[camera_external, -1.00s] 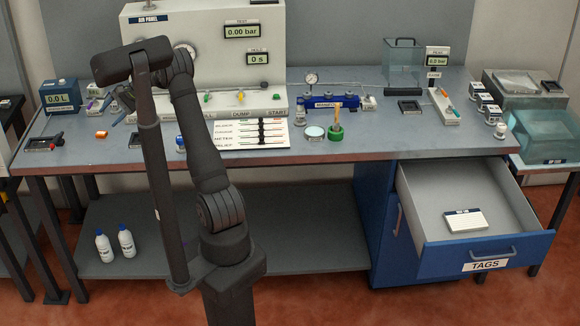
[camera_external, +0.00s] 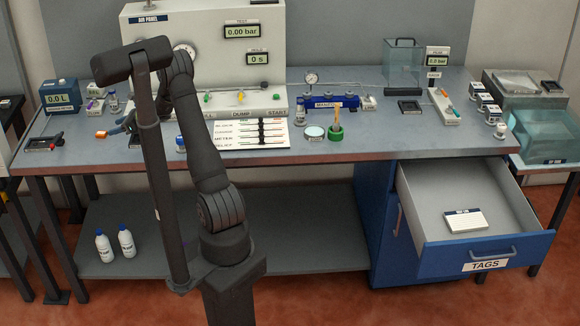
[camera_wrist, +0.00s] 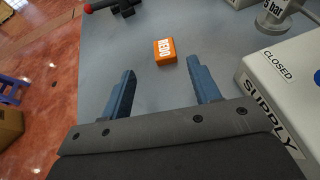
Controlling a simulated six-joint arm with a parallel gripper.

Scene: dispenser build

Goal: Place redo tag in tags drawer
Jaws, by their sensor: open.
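The redo tag (camera_wrist: 165,51) is a small orange block with white "REDO" lettering. It lies on the grey bench top and also shows at the left of the bench in the external view (camera_external: 101,134). My gripper (camera_wrist: 166,80) is open and empty, with the tag just beyond and between its two blue fingertips, not touched. In the external view my gripper (camera_external: 124,126) is low over the bench, close to the tag, partly hidden by my arm. The tags drawer (camera_external: 425,228), blue with a "TAGS" label, is pulled open at the lower right. A white card block lies inside it.
In the wrist view a white "SUPPLY" box (camera_wrist: 275,95) stands right of my gripper, and a red-tipped black fixture (camera_wrist: 115,8) lies ahead on the left. The bench edge is left of the tag. The drawer floor around the card block (camera_external: 465,220) is free.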

